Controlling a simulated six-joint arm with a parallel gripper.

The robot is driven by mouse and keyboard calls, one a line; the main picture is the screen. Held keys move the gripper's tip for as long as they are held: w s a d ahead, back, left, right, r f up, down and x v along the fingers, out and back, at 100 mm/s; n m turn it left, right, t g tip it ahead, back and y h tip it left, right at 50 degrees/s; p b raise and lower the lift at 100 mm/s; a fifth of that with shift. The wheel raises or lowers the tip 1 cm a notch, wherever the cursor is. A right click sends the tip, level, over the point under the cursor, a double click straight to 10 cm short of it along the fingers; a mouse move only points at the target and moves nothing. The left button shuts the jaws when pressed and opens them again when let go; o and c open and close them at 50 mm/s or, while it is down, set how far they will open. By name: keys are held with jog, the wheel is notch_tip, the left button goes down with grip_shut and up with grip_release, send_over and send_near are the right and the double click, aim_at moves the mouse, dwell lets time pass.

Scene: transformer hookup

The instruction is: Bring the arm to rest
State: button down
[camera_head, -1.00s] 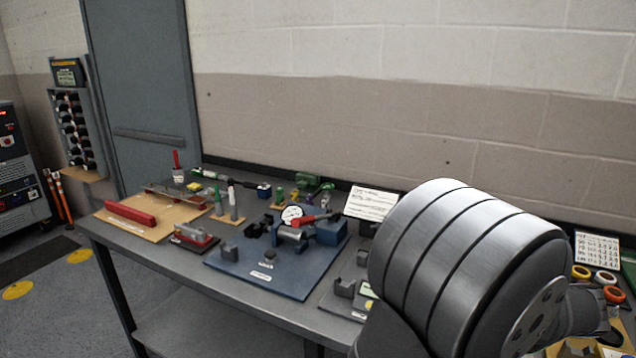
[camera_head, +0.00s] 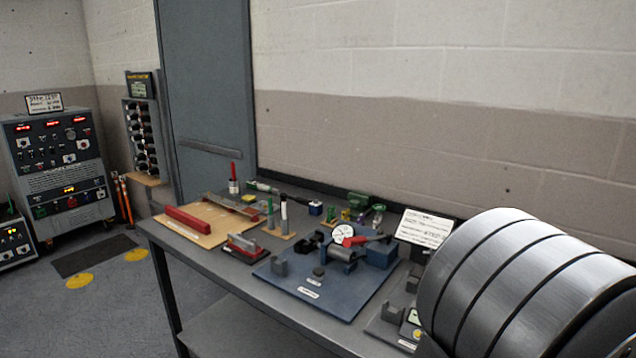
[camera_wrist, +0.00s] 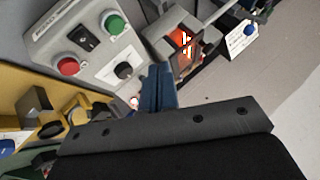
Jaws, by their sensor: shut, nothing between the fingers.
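My arm shows in the head view as a large ribbed grey metal link (camera_head: 540,290) at the lower right, in front of the bench's right part. My gripper is not visible in the head view. In the wrist view, my gripper (camera_wrist: 157,75) has its two blue fingers together, with nothing seen between them. The fingers appear over a grey control panel (camera_wrist: 92,52) with a green button, a red button and black controls. Whether they touch anything cannot be told.
The bench (camera_head: 215,270) holds a blue plate (camera_head: 290,285) with a gauge fixture, a wooden board (camera_head: 190,228) and small tools. A device with a glowing orange display (camera_wrist: 183,42) is near the fingers. A grey instrument cabinet (camera_head: 60,165) stands at far left.

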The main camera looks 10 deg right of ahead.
notch_tip(320, 180, down, 2)
jog(key=shift+f, duration=0.15)
jog(key=shift+r, duration=0.2)
jog(key=shift+f, duration=0.9)
notch_tip(320, 180, up, 14)
jog(key=w+n+g+y, duration=0.1)
jog(key=g, duration=0.8)
jog(key=shift+d+f+n, duration=0.15)
jog(key=shift+f+n, duration=0.1)
jog(key=shift+n, duration=0.15)
